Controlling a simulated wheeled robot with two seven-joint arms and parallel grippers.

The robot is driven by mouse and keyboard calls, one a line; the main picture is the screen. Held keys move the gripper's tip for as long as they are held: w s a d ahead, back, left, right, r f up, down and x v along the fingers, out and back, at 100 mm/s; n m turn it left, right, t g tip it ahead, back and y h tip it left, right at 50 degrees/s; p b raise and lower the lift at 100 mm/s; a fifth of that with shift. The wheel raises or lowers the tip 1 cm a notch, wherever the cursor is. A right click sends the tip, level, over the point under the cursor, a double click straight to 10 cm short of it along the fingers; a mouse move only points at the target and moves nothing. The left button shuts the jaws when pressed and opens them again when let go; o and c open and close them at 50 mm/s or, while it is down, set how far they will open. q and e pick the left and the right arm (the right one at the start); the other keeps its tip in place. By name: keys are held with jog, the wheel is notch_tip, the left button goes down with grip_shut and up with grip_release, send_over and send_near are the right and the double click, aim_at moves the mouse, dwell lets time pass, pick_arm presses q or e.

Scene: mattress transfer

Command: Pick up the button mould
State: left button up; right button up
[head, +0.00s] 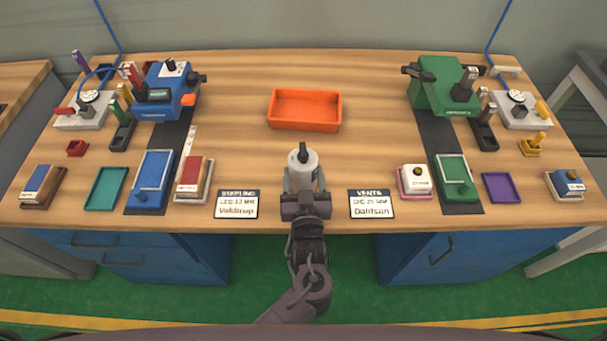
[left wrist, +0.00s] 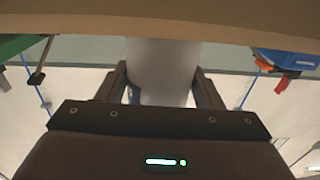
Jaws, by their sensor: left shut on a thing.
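My left gripper (head: 303,183) is shut on a pale grey-white cylinder (head: 302,165) with a dark knob on top, at the front middle of the table. The cylinder also shows between the two fingers in the left wrist view (left wrist: 162,72). It looks upright; I cannot tell whether its base touches the table. No label on it is readable, so I cannot confirm that it is the button mould. A white block with a dark round top (head: 415,180) sits on a pink tray to the right. My right gripper is not in view.
An orange tray (head: 304,124) lies behind the cylinder, empty. Label cards reading Valdirup (head: 237,204) and Dalitson (head: 371,204) flank my gripper. A blue machine (head: 170,92) and a green machine (head: 440,92) stand at the back. Wood between the tray and machines is clear.

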pick_arm(q)
notch_tip(320, 180, up, 20)
jog(key=p, duration=1.7)
jog(key=shift+p, duration=0.4)
jog(key=shift+f, duration=0.15)
jog(key=shift+f+b, duration=0.8)
jog(key=shift+b, duration=0.05)
jog(key=shift+f+b, duration=0.9)
jog(key=shift+f, duration=0.15)
jog(key=shift+f+b, duration=1.1)
jog(key=shift+f, duration=0.3)
